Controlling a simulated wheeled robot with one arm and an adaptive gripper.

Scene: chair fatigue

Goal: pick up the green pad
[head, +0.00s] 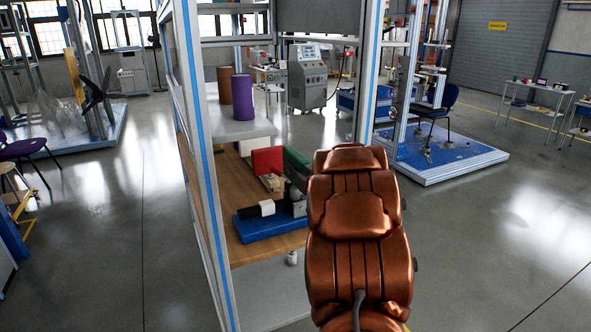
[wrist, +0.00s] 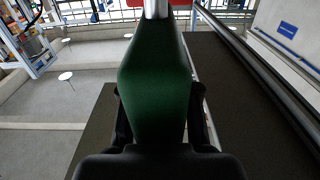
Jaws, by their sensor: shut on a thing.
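The green pad (wrist: 155,95) fills the middle of the wrist view, long and dark green, pointing away from me. My gripper (wrist: 158,112) is shut on it, with a dark finger on each side of the pad. In the head view the green pad (head: 296,160) shows beside a red block (head: 267,161), above the wooden shelf (head: 236,185). My copper-coloured arm hides most of my gripper and part of the pad there. I cannot tell whether the pad touches the shelf.
A blue base (head: 262,228) with a black and white part lies at the shelf's front. Purple (head: 243,97) and brown (head: 225,85) cylinders stand on a grey surface behind. A metal frame post (head: 203,150) rises left of the shelf. Open floor lies on both sides.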

